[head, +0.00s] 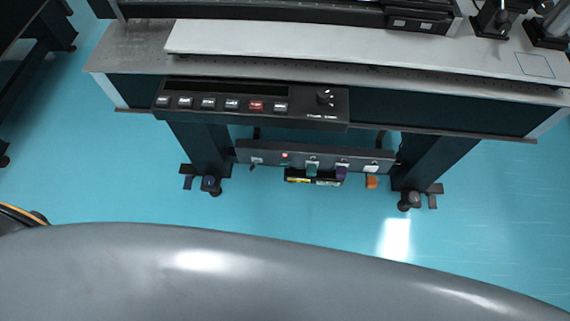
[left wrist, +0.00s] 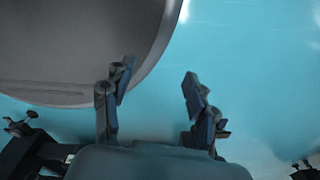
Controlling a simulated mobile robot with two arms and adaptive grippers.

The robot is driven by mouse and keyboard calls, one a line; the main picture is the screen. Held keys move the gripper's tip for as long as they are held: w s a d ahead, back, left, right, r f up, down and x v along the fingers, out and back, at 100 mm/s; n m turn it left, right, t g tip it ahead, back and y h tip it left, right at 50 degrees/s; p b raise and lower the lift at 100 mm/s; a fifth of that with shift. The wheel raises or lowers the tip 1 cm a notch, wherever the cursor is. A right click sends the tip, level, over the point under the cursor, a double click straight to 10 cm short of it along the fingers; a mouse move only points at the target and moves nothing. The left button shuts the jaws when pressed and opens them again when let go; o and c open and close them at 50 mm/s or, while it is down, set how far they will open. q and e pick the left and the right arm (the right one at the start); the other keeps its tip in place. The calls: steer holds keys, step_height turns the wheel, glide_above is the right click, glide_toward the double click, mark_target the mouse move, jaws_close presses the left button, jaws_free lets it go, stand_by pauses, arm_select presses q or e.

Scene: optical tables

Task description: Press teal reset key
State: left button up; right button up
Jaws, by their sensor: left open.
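A dark control panel (head: 250,104) hangs at the front edge of the optical table. It carries a row of pale keys and one red key (head: 256,106), with a knob (head: 325,96) at its right end. Below it, a dark strip (head: 270,152) holds a small teal piece (head: 312,168), which may be a plug or a key; I cannot tell. No key on the panel looks teal. My left gripper (left wrist: 158,78) is open and empty over the teal floor in the left wrist view, away from the panel. My right gripper is not in view.
The optical table (head: 135,60) spans the far side, with a pale slab (head: 300,40) on top. A purple piece (head: 341,172) and an orange piece (head: 371,181) hang from the strip. Dark table legs (head: 435,160) stand below. Open floor (head: 120,190) lies in front.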

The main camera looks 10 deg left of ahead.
arm_select(q)
jaws_close()
stand_by(1.2)
